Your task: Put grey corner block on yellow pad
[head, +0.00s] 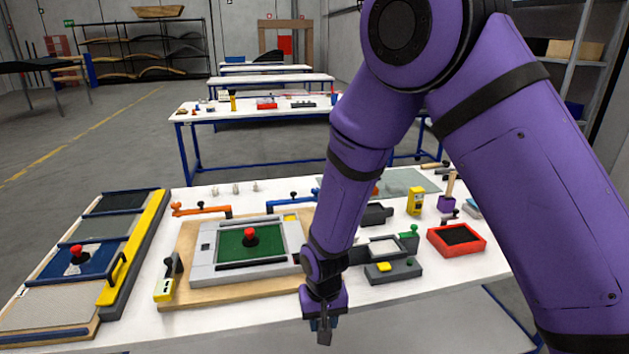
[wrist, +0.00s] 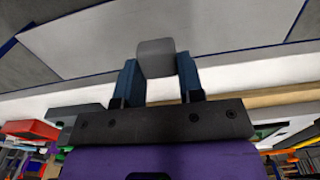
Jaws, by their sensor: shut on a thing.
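My gripper (head: 322,318) hangs low at the table's front edge in the head view. In the wrist view its two blue fingers (wrist: 156,80) are shut on a grey corner block (wrist: 156,58). The block sticks out past the fingertips. In the head view the block (head: 324,336) is a small grey piece below the jaws. A small yellow patch (head: 290,217) shows at the far right corner of the grey frame (head: 205,268) around a green panel. Another yellow patch (head: 384,267) lies on a dark grey fixture right of my gripper. I cannot tell which is the pad.
A wooden board (head: 183,300) carries the frame, with a red knob (head: 250,236) on its panel. A red tray (head: 455,240) is at the right. A panel rack with a yellow rail (head: 135,245) fills the left.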

